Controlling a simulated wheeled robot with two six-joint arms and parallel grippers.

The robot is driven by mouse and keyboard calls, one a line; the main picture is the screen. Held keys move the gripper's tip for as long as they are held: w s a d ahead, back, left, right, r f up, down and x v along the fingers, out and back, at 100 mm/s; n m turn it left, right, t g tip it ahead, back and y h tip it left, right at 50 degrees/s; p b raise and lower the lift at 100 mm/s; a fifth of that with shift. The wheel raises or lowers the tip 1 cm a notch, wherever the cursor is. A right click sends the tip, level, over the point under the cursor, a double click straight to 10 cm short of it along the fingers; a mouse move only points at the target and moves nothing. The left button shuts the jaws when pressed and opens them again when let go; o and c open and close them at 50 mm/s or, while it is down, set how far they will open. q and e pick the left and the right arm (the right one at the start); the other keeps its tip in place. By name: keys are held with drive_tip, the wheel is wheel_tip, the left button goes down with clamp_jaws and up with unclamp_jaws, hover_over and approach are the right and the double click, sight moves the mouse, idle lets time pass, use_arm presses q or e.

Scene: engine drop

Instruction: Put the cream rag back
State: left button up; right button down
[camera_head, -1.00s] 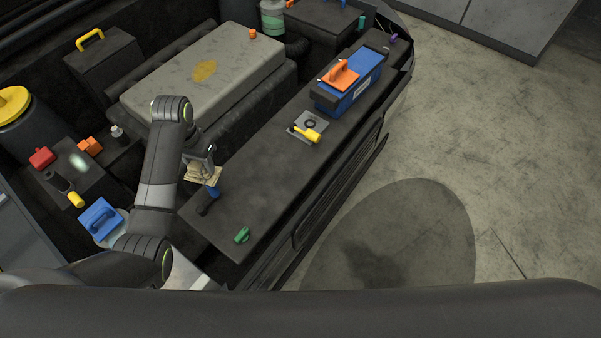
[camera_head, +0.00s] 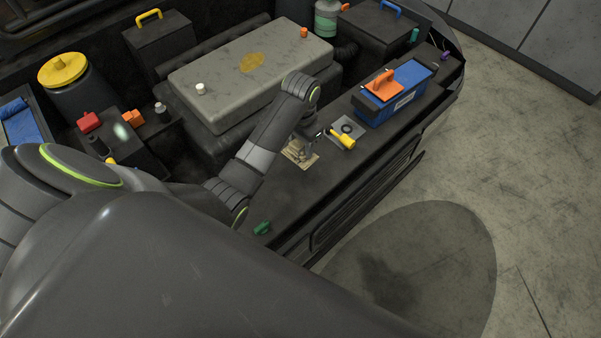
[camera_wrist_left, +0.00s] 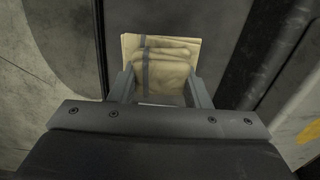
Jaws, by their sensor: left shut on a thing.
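The cream rag (camera_head: 299,154) is a folded cloth with a dark band, at the dark front ledge (camera_head: 290,190) of the engine bay. It also shows in the left wrist view (camera_wrist_left: 165,62), between the two jaw fingers. My left gripper (camera_head: 304,146) is shut on the rag, and it also shows in the left wrist view (camera_wrist_left: 160,90). I cannot tell whether the rag touches the ledge. My right gripper is not in view.
A yellow-handled tool (camera_head: 342,139) lies on a small grey plate (camera_head: 352,127) just right of the rag. A green piece (camera_head: 263,228) is at the near end. The grey engine cover (camera_head: 225,85) lies behind.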

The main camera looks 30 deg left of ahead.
sight(301, 155)
use_arm(q)
wheel_tip(301, 155, down, 5)
drive_tip(key=shift+r+p, duration=0.1)
drive_tip(key=shift+p, duration=0.2)
drive_tip(key=shift+f, duration=0.65)
drive_tip(key=shift+f+p, duration=0.65)
drive_tip(key=shift+f, duration=1.05)
drive_tip(key=shift+f, duration=0.2)
drive_tip(key=o, duration=0.9)
drive_tip(key=shift+f, duration=0.1)
